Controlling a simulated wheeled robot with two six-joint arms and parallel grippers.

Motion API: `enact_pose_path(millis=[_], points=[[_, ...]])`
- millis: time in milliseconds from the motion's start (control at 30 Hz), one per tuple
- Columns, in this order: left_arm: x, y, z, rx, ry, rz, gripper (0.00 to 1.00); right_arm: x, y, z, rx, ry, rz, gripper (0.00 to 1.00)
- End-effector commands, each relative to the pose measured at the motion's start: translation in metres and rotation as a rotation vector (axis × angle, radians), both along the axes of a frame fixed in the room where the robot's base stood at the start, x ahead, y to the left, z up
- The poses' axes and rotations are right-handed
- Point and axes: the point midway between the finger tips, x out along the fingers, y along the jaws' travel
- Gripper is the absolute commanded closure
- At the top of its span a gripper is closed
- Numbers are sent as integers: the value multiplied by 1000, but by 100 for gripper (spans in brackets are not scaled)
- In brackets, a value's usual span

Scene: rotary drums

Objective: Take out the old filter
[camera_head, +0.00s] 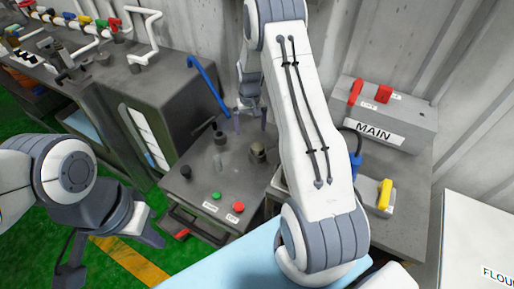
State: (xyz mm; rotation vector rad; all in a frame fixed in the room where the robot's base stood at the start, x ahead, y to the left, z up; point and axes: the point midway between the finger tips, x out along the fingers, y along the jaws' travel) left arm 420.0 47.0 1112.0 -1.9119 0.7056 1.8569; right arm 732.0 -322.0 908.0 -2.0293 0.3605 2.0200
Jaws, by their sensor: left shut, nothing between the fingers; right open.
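I cannot pick out the old filter for certain. A pale upright panel (146,138) shows in the side of the dark grey cabinet (165,88) at the upper left; I cannot tell whether it is a filter. My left gripper (148,228) is shut and empty at the lower left, above the green floor and left of the control console. My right gripper (250,118) is open and empty above the back of the grey control console (230,180), close to a dark knob (257,151). My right arm hides part of the console and what lies behind it.
The console has a green button (216,195), a red button (238,207) and a front rail. A blue handle (208,85) leans by the cabinet. A grey MAIN box (385,115) with red switches and a yellow handle (385,193) stand right. White pipes with coloured valves line the back left.

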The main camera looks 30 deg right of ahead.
Motion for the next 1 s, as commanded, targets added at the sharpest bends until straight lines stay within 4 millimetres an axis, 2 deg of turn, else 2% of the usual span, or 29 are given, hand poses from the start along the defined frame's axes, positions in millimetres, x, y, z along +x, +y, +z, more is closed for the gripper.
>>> enact_pose_path(millis=[33,100,200,400,667,1000], points=[[0,0,3,0,0,0,100,-1,-15,-9,-1,4,-31,1],[0,0,4,0,0,0,100,-1,-27,-18,-1,4,-53,1],[0,0,7,0,0,0,100,-2,-34,-32,-1,8,-66,1],[0,0,15,0,0,1,100,-1,-34,-62,-1,7,-66,1],[0,0,20,0,0,1,100,1,-34,-81,-2,5,-65,1],[0,0,38,0,0,2,100,8,-36,-121,-2,6,-65,1]])
